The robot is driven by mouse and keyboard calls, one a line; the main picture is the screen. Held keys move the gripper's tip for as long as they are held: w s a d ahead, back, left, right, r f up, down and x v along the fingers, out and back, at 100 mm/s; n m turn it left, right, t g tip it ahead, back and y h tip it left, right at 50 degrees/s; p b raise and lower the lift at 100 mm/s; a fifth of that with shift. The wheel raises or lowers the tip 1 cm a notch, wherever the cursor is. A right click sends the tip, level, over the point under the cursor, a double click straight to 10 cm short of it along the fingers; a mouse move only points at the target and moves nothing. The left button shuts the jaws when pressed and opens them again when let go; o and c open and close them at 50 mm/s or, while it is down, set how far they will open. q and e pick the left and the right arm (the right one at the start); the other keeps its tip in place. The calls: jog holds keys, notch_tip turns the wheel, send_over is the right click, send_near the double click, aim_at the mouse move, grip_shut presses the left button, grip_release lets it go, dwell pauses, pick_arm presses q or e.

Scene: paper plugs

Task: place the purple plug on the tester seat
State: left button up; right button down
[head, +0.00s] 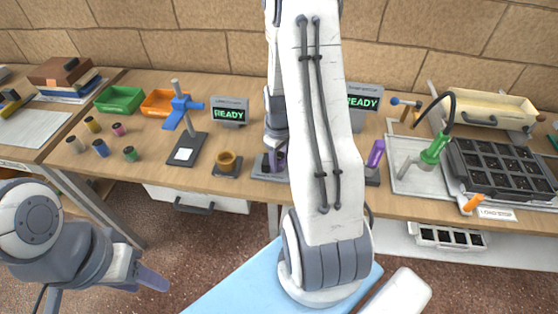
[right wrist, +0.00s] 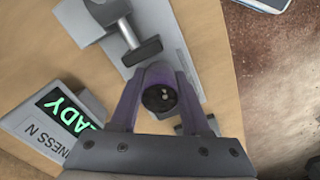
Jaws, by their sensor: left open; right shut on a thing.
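In the right wrist view my right gripper (right wrist: 160,100) is shut on the purple plug (right wrist: 155,76), whose dark round end faces the camera. The plug is over or at a grey fixture plate (right wrist: 184,55); I cannot tell whether they touch. In the head view this fixture (head: 262,174) is partly hidden by my right arm, and a purple part (head: 278,162) shows beside the arm. I cannot tell for sure which fixture is the tester seat. A brass ring on a dark base (head: 227,163) stands to its left. My left gripper (head: 152,281) is empty, low in front of the table.
Displays reading READY stand behind the fixtures, one at left (head: 229,112) and one at right (head: 364,102). An upright purple handle-like piece (head: 376,153) is right of my arm. Several small coloured plugs (head: 101,148) stand at left. A black tray (head: 500,165) is at right.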

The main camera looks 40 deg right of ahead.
jog(key=shift+f, duration=0.2)
jog(key=shift+c, duration=1.8)
grip_release()
